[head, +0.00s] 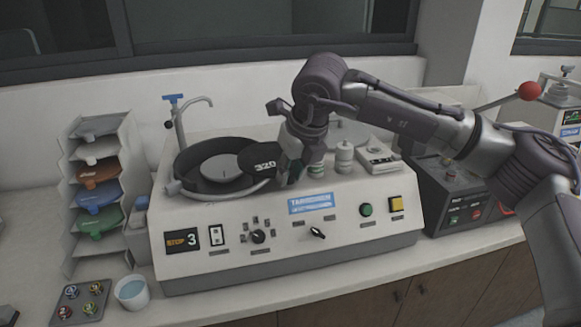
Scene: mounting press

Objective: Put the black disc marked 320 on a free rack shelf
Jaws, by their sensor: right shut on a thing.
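The black disc marked 320 (258,160) is held tilted above the right side of the round bowl of the polishing machine. My right gripper (288,165) is shut on the disc's right edge. The white rack (68,190) stands at the left with several shelves. Grey, white, orange, blue and green discs lie on its upper shelves, each sticking out a little. The lowest part of the rack, below the green disc (100,221), shows no disc. My left gripper is not in view.
The machine (290,240) fills the middle of the counter, with a tap (178,118) behind its bowl (185,172). A cup (132,291) and a tray of small round samples (82,302) sit in front of the rack. A dark press (450,195) stands at right.

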